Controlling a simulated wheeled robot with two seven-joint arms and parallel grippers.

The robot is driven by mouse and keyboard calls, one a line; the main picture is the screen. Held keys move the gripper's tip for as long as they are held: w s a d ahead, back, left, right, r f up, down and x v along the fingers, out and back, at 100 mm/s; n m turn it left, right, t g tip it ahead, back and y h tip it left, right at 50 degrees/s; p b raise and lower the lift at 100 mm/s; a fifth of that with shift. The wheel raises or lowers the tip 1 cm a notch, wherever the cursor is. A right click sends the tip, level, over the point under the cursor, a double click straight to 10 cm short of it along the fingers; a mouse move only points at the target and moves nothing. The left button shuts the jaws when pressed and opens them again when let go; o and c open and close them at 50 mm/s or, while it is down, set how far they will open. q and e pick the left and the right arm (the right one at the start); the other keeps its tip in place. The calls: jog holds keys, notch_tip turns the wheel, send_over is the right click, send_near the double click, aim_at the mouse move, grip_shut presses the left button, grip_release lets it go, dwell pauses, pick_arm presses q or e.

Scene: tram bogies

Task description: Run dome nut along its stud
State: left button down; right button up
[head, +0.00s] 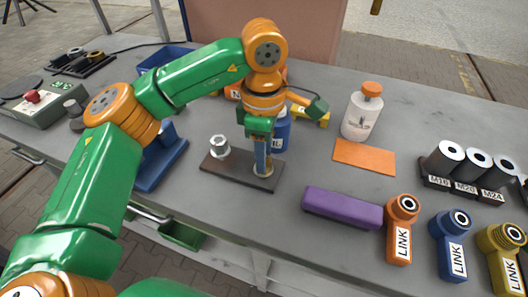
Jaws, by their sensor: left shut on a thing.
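A dark base plate (239,174) lies on the grey bench near its front edge. A silver hex nut (219,146) stands at the plate's left part. My left gripper (262,168) points down over the plate's right part, its fingertips low and close to the plate. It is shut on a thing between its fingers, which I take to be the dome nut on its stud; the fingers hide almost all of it. My right gripper is not in view.
A purple block (342,208) and LINK parts in orange (399,232), blue (449,240) and yellow stand at the right. An orange mat (364,157) and white bottle (361,115) are behind. A blue bottle (283,132) stands close behind my gripper. A blue holder (163,160) is left.

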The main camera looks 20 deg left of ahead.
pick_arm(q)
jog(key=shift+r+m, duration=0.1)
jog(key=shift+m, duration=0.8)
jog(key=c, duration=0.5)
grip_release()
notch_tip(320, 180, up, 7)
jog(key=shift+r+p, duration=0.1)
jog(key=shift+p, duration=0.25)
